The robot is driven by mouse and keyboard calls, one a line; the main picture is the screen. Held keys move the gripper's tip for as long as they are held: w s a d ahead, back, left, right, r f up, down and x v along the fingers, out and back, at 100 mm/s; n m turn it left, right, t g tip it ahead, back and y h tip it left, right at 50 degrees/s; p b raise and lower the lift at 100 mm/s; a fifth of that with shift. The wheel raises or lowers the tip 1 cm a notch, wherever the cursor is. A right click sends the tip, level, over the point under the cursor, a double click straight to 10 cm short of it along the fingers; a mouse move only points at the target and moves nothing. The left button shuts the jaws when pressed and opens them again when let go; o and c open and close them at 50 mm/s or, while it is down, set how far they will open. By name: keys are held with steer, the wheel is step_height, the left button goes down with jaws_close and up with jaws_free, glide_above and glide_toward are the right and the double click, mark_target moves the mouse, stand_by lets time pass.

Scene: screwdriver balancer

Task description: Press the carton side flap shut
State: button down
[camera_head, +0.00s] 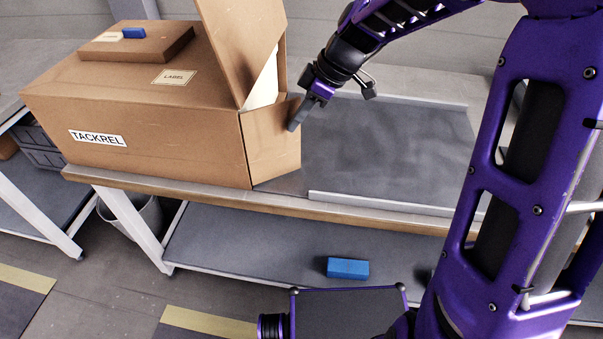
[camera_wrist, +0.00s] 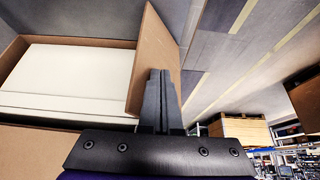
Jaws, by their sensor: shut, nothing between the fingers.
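A large brown carton (camera_head: 170,125) marked TACKREL sits on the left part of the workbench. Its right end is open, and white contents show inside; they also show in the wrist view (camera_wrist: 70,80). The near side flap (camera_head: 272,140) stands swung out from that end. It shows in the wrist view (camera_wrist: 155,58) as a brown panel beside my fingers. Another flap (camera_head: 240,35) stands raised at the top of the opening. My gripper (camera_head: 297,118) is shut and empty, with its fingertips at the flap's outer upper edge. I cannot tell whether they touch it.
A grey tray surface (camera_head: 390,145) right of the carton is empty. A blue block (camera_head: 348,268) lies on the lower shelf (camera_head: 240,250).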

steer(key=shift+w+a, duration=0.25)
steer(key=shift+w, duration=0.35)
steer(key=shift+w+a, duration=0.2)
steer(key=shift+w, duration=0.35)
steer(key=shift+w+a, duration=0.1)
steer(key=shift+w+a+p, duration=0.3)
steer(key=shift+w+a, duration=0.6)
steer(key=shift+w, duration=0.1)
steer(key=shift+w+a, duration=0.2)
steer(key=shift+w+a, duration=0.3)
steer(key=shift+a, duration=0.25)
steer(key=shift+w+a, duration=0.25)
steer(key=shift+a, duration=0.25)
steer(key=shift+d, duration=0.1)
